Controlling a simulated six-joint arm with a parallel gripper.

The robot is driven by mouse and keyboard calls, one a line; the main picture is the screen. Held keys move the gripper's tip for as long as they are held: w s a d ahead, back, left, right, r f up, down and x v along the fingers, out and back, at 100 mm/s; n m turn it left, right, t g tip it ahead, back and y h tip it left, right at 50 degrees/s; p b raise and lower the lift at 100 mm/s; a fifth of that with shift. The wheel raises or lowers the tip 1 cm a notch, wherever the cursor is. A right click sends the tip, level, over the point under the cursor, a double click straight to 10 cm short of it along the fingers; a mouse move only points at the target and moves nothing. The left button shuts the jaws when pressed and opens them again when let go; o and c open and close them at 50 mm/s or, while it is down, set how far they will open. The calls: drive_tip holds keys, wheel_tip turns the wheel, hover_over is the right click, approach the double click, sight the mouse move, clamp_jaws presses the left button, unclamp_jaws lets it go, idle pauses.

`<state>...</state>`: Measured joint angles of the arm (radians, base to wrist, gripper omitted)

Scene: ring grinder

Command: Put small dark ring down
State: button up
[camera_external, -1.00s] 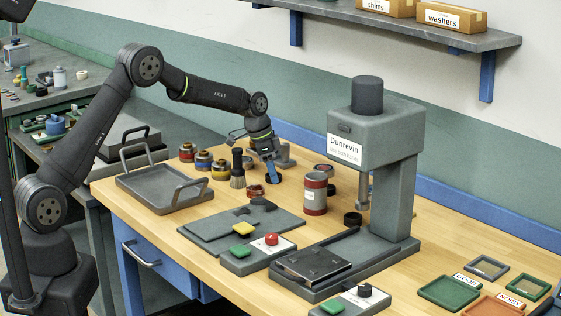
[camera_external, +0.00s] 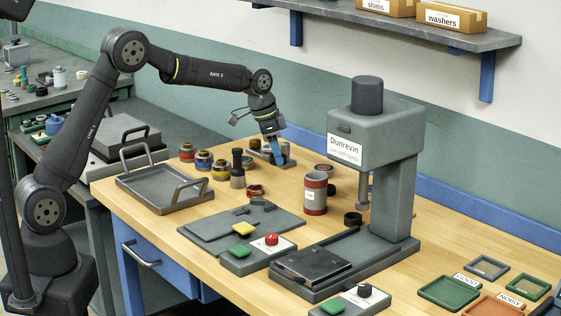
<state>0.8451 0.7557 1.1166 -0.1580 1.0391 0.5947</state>
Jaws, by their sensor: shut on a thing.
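My gripper (camera_external: 278,155) points down at the back of the workbench, with its blue fingers shut. The small dark ring (camera_external: 282,161) is between the fingertips and is mostly hidden; little of its outline shows. The fingertips are at a low grey fixture (camera_external: 262,158) with a short upright post on its left. I cannot tell whether the ring touches the fixture or is held just above it.
A brush (camera_external: 237,170) and several coloured pots stand to the left. A red-brown ring (camera_external: 256,190) lies in front. A red can (camera_external: 315,195) and the grey Dunrevin press (camera_external: 395,200) are to the right. A handled tray (camera_external: 165,190) is at the left.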

drive_tip(key=s+d+r, duration=0.1)
drive_tip(key=s+r, duration=0.1)
drive_tip(key=s, duration=0.2)
drive_tip(key=w+a+n+t+y, duration=0.1)
drive_tip(key=w+a+n, duration=0.3)
drive_tip(key=w+a, duration=0.5)
drive_tip(key=w+a+n+t, duration=0.1)
drive_tip(key=w+a+n, duration=0.4)
drive_tip(key=a, duration=0.6)
drive_tip(key=w+a+f+n+y, duration=0.1)
drive_tip(key=a+n, duration=0.4)
drive_tip(key=a, duration=0.8)
drive_tip(key=w+a+f+n+y, duration=0.2)
drive_tip(key=a+f+n, duration=0.2)
drive_tip(key=a, duration=1)
drive_tip(key=shift+n, duration=0.6)
drive_tip(key=shift+a, duration=0.1)
